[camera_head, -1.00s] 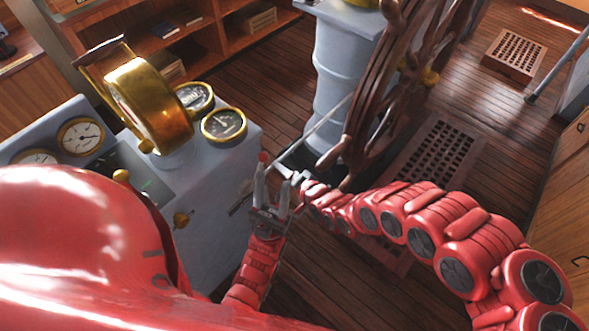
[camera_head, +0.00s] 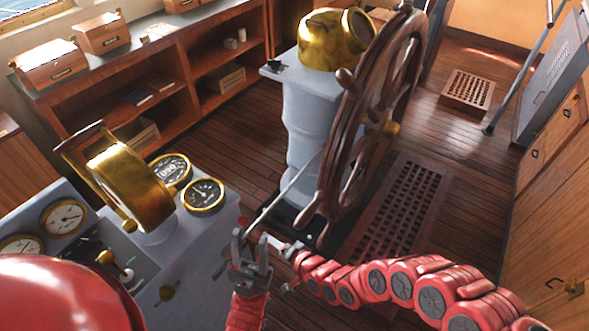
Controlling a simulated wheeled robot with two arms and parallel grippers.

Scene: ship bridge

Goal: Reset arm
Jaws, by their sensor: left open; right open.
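My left gripper (camera_head: 250,245) points upward at the bottom centre, its two grey fingers spread apart with nothing seen between them. It is in front of the right side of the grey console (camera_head: 205,265) in the picture; I cannot tell whether it touches it. My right arm comes in from the lower right and reaches left across the floor. Its gripper (camera_head: 283,248) is just right of my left gripper and partly hidden behind it, so its fingers are hard to make out. I see no object held in either gripper.
The console carries a brass telegraph (camera_head: 135,185) and round gauges (camera_head: 204,194). A wooden ship's wheel (camera_head: 327,190) stands on a grey pedestal (camera_head: 302,125) beyond my grippers. Shelves (camera_head: 190,75) line the back left, and wooden cabinets (camera_head: 545,215) the right. Open floor shows around the grating (camera_head: 405,205).

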